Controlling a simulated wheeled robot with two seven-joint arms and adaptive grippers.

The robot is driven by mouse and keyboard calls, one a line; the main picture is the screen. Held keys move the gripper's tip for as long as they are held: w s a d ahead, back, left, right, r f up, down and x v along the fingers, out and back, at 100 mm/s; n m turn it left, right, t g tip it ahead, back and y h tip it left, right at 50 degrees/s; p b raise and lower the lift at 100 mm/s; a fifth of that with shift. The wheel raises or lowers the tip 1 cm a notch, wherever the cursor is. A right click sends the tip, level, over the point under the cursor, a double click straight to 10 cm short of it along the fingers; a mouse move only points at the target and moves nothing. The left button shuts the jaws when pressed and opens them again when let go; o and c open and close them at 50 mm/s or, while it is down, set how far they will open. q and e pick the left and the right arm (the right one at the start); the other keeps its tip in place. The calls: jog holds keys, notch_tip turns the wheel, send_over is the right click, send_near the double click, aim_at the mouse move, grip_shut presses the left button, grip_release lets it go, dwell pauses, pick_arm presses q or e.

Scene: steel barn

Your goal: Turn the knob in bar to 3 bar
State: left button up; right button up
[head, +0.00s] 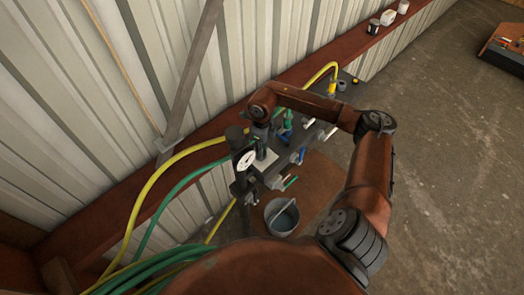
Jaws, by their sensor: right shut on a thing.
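A dark bench-like rail (315,130) along the wall carries valves and fittings. A round white-faced gauge (246,160) sits at its near left end; its reading is too small to tell. A pale plate (266,162) lies just right of the gauge. My right arm reaches over the rail from the right, and my right gripper (261,146) points down beside the gauge, above the pale plate. It is shut on the knob, which is mostly hidden by the fingers; its setting cannot be read. My left gripper is not in view.
Yellow (150,188) and green (160,205) hoses run in from the lower left. Several small valve handles sit right of the gripper. A grey bucket (282,217) stands below. Small containers (388,17) stand on the wall ledge.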

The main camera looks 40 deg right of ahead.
dwell(0.3)
jog(key=o, duration=1.1)
jog(key=shift+o, duration=0.2)
notch_tip(320, 180, up, 12)
